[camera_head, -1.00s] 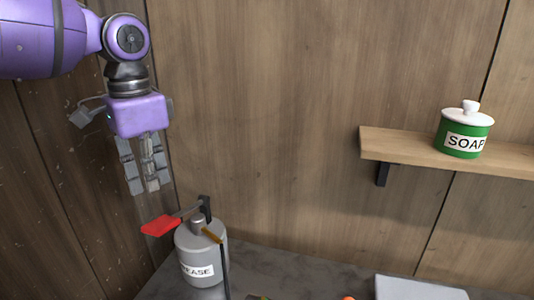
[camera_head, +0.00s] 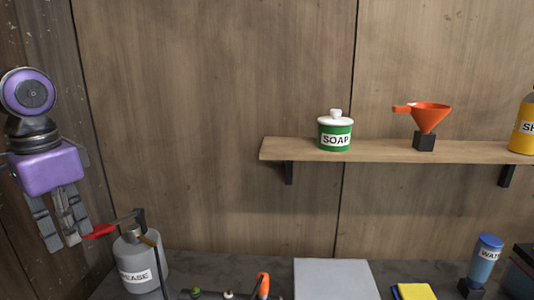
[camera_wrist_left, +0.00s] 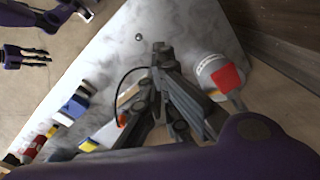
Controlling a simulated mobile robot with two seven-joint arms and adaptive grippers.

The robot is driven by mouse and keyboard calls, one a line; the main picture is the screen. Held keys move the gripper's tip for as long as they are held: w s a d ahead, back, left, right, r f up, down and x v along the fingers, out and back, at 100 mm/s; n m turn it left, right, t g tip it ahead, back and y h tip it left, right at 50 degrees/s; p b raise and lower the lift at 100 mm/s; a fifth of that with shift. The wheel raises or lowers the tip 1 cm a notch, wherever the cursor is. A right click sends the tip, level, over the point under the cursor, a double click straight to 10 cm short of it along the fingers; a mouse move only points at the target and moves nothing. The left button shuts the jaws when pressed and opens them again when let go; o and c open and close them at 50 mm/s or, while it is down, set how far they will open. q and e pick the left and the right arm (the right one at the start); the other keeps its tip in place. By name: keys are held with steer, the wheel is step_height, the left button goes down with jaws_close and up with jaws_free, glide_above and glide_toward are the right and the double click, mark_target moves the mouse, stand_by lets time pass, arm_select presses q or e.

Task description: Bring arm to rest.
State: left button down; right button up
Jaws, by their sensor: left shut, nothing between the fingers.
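My left arm is purple and comes in at the left of the head view. Its gripper (camera_head: 66,245) hangs fingers down, shut and empty, in front of the wooden wall. It is just left of the red lever of the grey grease can (camera_head: 140,268) and appears apart from it. The left wrist view also shows the gripper's dark fingers (camera_wrist_left: 160,50) close together, with the grease can (camera_wrist_left: 208,68) to their right. At the left of that view, dark fingers (camera_wrist_left: 24,56) beside a purple arm look like my right gripper; their opening is unclear.
A wooden shelf (camera_head: 385,150) holds a green soap jar (camera_head: 335,133), an orange funnel (camera_head: 429,117) and a yellow bottle (camera_head: 526,125). Below, the grey worktop (camera_head: 215,268) carries a pale panel (camera_head: 335,280), a blue bottle (camera_head: 484,262) and a yellow block (camera_head: 414,292).

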arm_select(q)
steer(key=s+a+f+n+t+p, duration=0.1)
steer(key=s+a+f, duration=0.1)
steer(key=a+f, duration=0.65)
steer(key=s+a+f+n+p, duration=0.1)
steer(key=s+a+f, duration=0.1)
steer(key=a+f, duration=0.6)
steer(key=s+a+f+n+t+p, duration=0.1)
steer(key=s+a+f, duration=0.2)
steer(key=s+f, duration=0.45)
steer(key=s+a+f+n+t, duration=0.15)
steer(key=s+f, duration=0.35)
steer(key=f, duration=0.5)
steer(key=s+d+f+p, duration=0.2)
steer(key=s+d+f, duration=0.9)
steer(key=f, duration=0.1)
steer(key=d+n+t+p, duration=0.1)
steer(key=d+t, duration=0.3)
steer(key=d, duration=2)
steer(key=shift+s+r+t+p, duration=0.2)
steer(key=shift+s+t+p, duration=0.15)
steer(key=shift+p, duration=0.15)
arm_select(e)
step_height(320, 180, up, 7)
steer(key=w+a, duration=0.1)
steer(key=w, duration=0.1)
steer(key=shift+w+a, duration=0.2)
